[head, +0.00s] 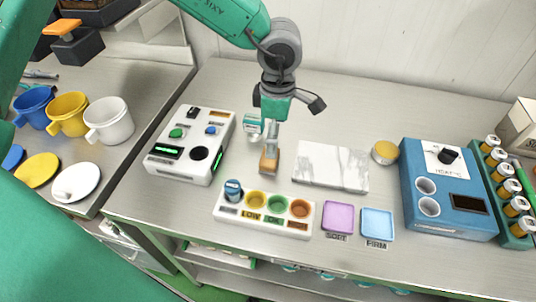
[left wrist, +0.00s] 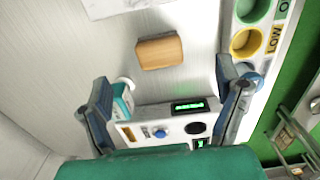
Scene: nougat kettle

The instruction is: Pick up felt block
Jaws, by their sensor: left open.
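The felt block appears as a small tan-orange block (head: 269,161) on the steel bench, between the white button machine and the marble slab. In the left wrist view the block (left wrist: 159,52) lies ahead of the fingers, nearly centred between them. My left gripper (head: 271,136) points down just above and behind the block in the head view. In the left wrist view its two fingers (left wrist: 162,76) are spread wide with nothing held between them. Whether a finger touches the block cannot be told. My right gripper is not in view.
A small teal-and-white item (left wrist: 123,100) stands close by the left-hand finger. The button machine (head: 191,145), a cup rack (head: 264,209), the marble slab (head: 331,166) and a blue device (head: 447,189) surround the spot. Bare bench lies behind the slab.

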